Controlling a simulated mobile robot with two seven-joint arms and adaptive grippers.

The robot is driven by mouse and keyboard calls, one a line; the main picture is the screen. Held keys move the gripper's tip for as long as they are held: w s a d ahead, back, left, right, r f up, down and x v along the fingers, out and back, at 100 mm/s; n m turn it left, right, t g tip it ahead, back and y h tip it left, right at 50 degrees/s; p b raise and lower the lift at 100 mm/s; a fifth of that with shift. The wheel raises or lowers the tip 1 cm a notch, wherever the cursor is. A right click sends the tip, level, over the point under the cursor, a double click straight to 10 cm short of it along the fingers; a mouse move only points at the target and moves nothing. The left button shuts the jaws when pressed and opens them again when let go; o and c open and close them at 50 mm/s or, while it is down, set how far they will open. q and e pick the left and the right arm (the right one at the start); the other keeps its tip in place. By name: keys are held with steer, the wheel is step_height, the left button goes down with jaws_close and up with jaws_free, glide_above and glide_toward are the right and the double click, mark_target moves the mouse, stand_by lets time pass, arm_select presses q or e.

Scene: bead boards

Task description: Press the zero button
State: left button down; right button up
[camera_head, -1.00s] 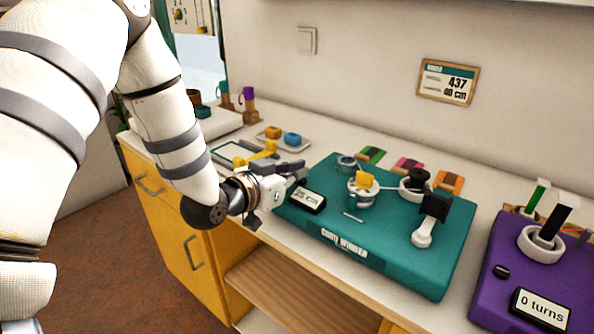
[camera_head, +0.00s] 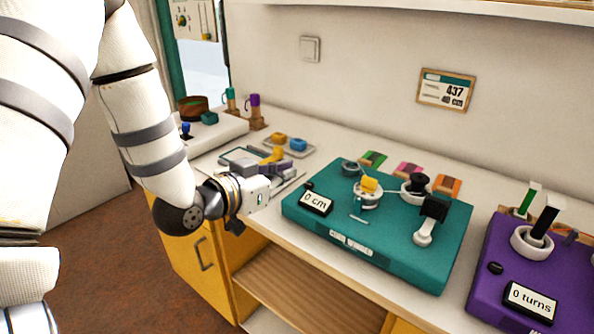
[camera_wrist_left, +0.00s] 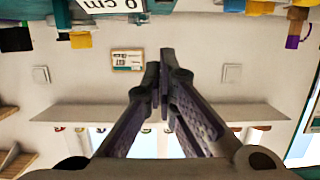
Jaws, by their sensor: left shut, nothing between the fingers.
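The teal counter device (camera_head: 400,262) sits on the worktop. Its tilted display (camera_head: 316,202) reads "0 cm", and it also shows upside down at the top of the left wrist view (camera_wrist_left: 112,5). A small dark button (camera_head: 308,186) is beside the display's upper left corner; I take it for the zero button. My left gripper (camera_head: 298,181) is just left of the device, apart from the button, its fingers pointing right. In the left wrist view its fingers (camera_wrist_left: 165,60) meet at the tips, empty. My right gripper is out of view.
A purple device (camera_head: 483,300) with a "0 turns" display (camera_head: 530,301) stands at the right. A wall card (camera_head: 446,90) reads 437.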

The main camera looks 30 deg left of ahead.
arm_select(q)
steer(key=v, duration=0.2)
steer(key=shift+s+r, duration=0.1)
steer(key=shift+s, duration=0.25)
stand_by(0.4)
steer(key=s+d+f+g, duration=0.3)
steer(key=s+f+g, duration=0.25)
steer(key=f, duration=0.55)
steer(key=s+d+f+g, duration=0.2)
steer(key=s+f+g, duration=0.3)
steer(key=f, duration=0.5)
steer(key=s+d+f+g, duration=0.1)
steer(key=s+f+g, duration=0.1)
steer(key=s, duration=0.5)
steer(key=s+d+f+n+g, duration=0.1)
steer(key=s+d+f+g, duration=0.1)
steer(key=s+f, duration=0.2)
steer(key=s+d+f+g+y, duration=0.1)
steer(key=s+f+g, duration=0.1)
steer(key=s, duration=0.8)
steer(key=shift+s+d+f, duration=0.4)
steer(key=shift+f, duration=0.15)
